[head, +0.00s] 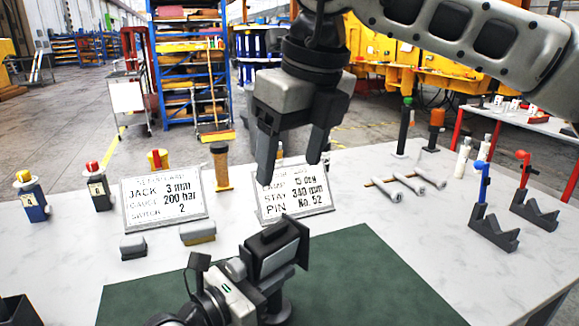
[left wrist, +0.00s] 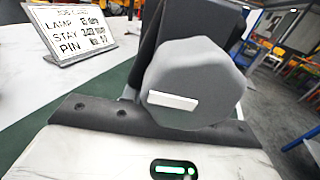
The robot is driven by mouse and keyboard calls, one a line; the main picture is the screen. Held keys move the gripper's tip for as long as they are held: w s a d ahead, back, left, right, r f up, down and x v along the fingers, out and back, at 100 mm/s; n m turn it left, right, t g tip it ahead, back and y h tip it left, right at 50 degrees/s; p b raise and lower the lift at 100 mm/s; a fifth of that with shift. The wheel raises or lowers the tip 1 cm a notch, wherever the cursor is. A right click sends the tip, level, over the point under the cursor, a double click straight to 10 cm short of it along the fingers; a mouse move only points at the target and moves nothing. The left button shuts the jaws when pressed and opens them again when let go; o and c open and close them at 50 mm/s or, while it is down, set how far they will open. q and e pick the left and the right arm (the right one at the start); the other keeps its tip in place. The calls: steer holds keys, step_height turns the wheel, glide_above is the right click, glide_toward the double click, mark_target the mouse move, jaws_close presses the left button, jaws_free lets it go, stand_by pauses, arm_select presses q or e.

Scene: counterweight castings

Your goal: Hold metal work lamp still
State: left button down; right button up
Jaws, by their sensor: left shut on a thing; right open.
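The metal work lamp (head: 278,252) is a dark, boxy lamp head tilted over a green mat (head: 370,275). My left gripper (head: 250,278) is shut on it from the lower left; the contact itself is partly hidden. In the left wrist view a grey, many-sided part with a white strip (left wrist: 190,85), apparently of the lamp, stands right in front of the gripper, with a dark panel (left wrist: 200,25) behind it. My right gripper (head: 292,172) is open and empty, pointing down above the lamp, in front of the right job card (head: 292,192).
The left job card (head: 163,198) stands beside two small blocks (head: 197,232).

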arm_select(q)
steer(key=shift+f, duration=0.1)
steer(key=c, duration=1)
jaws_free()
steer(key=shift+o, duration=0.2)
